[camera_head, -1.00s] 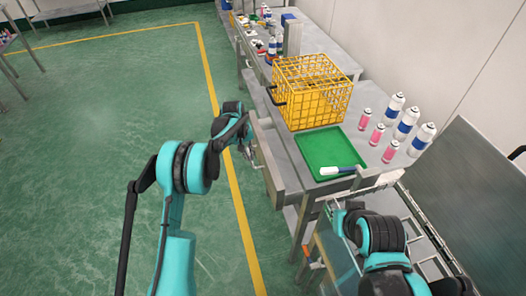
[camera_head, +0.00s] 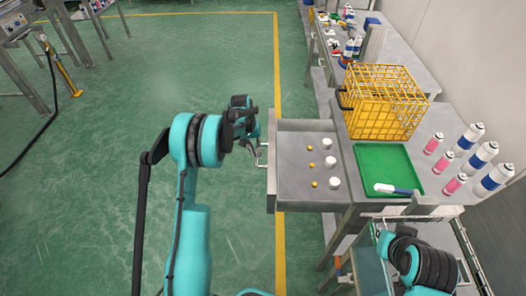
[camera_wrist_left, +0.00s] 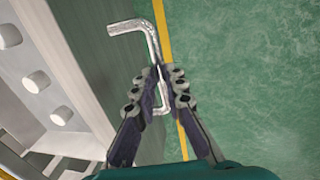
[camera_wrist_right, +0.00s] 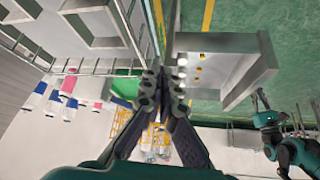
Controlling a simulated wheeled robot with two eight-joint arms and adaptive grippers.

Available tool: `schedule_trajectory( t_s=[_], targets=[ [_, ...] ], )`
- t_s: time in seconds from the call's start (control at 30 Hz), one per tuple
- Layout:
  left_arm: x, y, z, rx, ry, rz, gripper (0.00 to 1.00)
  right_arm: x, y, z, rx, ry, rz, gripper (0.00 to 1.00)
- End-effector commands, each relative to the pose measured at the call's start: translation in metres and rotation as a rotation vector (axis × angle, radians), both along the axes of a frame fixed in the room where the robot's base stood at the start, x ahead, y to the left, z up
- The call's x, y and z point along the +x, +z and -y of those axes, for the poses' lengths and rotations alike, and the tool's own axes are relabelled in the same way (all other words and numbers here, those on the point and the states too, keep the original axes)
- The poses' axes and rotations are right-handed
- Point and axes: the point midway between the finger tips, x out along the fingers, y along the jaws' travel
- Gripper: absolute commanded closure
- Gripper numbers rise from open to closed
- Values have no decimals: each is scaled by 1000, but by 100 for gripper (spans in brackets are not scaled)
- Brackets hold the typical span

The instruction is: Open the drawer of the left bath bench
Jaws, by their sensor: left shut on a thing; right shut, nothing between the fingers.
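The drawer (camera_head: 292,190) of the bench (camera_head: 345,128) stands pulled out to the left in the head view, its inside showing. Several white caps (camera_head: 333,183) and small yellow balls (camera_head: 312,184) lie in it. My left gripper (camera_head: 259,153) is at the drawer front's outer side. In the left wrist view its fingers (camera_wrist_left: 164,74) are shut on the bent metal handle (camera_wrist_left: 146,42), beside the drawer front (camera_wrist_left: 95,75). My right gripper (camera_wrist_right: 165,80) is shut and empty in the right wrist view; its fingertips are hard to make out in the head view.
On the bench are a yellow wire basket (camera_head: 385,100), a green tray (camera_head: 385,160) with a white and blue tool (camera_head: 393,189), and several spray cans (camera_head: 482,158). My right arm is close to the bench's near end. Green floor (camera_head: 190,80) lies open at left.

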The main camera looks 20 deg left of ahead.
Motion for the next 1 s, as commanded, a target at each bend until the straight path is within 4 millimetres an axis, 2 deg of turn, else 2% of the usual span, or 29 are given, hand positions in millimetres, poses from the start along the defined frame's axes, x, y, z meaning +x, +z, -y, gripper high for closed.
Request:
schedule_trajectory(
  t_s=[0.4, 0.43, 0.5, 0.83, 1.0],
  targets=[
    [0, 0, -3, 0, 0, 1, 100, 0, 0, 0, 0, 0, 0, 100],
    [0, 0, -3, 1, 0, 2, 83, 0, 0, 0, 0, 0, 0, 100],
    [0, 0, -3, 0, 0, 1, 68, 0, 0, 0, 0, 0, 0, 100],
    [0, 2, -3, 0, 0, 1, 68, 0, 0, 0, 0, 0, 0, 100],
    [-2, 23, -6, 0, 0, 1, 68, 0, 0, 0, 0, 0, 0, 100]
  ],
)
